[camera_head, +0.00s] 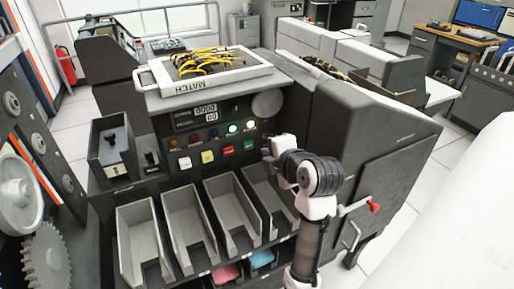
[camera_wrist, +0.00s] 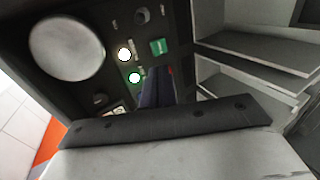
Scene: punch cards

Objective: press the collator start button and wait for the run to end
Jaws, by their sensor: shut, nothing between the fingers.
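The collator's dark control panel (camera_head: 190,127) faces me. The green button (camera_head: 248,145), which I take as the start button, sits at the right end of the button row, beside a red button (camera_head: 228,151). The green button also shows in the wrist view (camera_wrist: 158,47), uncovered. My gripper (camera_head: 268,148) is at the panel's right side, just right of the green button, partly hidden by my wrist. In the wrist view its dark fingers (camera_wrist: 157,74) are shut and empty, with tips close below the green button; I cannot tell whether they touch the panel.
A green lamp (camera_head: 232,128) and a white lamp (camera_head: 250,124) are lit above the buttons. A counter display (camera_head: 205,109) shows digits too small to read surely. Card bins (camera_head: 145,235) line up below the panel. A wired plugboard labelled MATCH (camera_head: 182,88) lies on top.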

